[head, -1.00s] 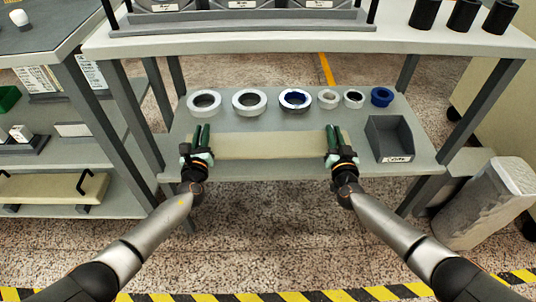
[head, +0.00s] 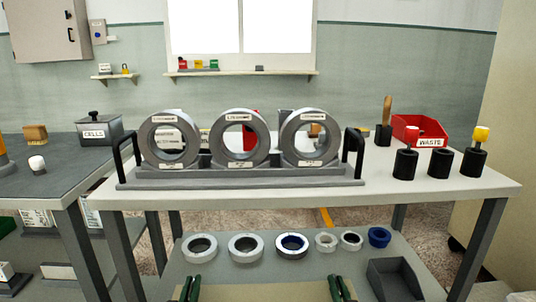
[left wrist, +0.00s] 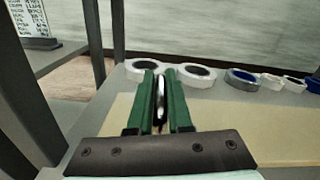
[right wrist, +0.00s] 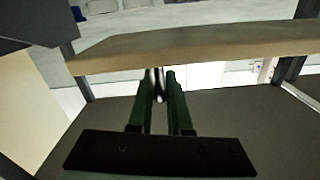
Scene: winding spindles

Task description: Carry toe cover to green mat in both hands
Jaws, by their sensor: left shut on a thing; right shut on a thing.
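A long pale beige panel, which I take for the toe cover (head: 265,292), shows at the bottom edge of the head view, over the lower shelf. It also shows in the left wrist view (left wrist: 255,120). My left gripper (head: 193,286) is at its left end and my right gripper (head: 338,286) at its right end. The left gripper's green fingers (left wrist: 161,100) are shut on a thin part, likely a handle. The right gripper's fingers (right wrist: 158,98) are likewise shut on a thin part. Whether the panel touches the shelf is unclear. I cannot make out a green mat.
Several rings, such as a white one (head: 199,247) and a blue one (head: 379,237), line the lower shelf (head: 330,262) behind the panel. A grey bin (head: 395,280) stands right. Above, the tabletop (head: 420,190) bears a rack of three spindle rings (head: 240,178). A table leg (head: 477,245) stands right.

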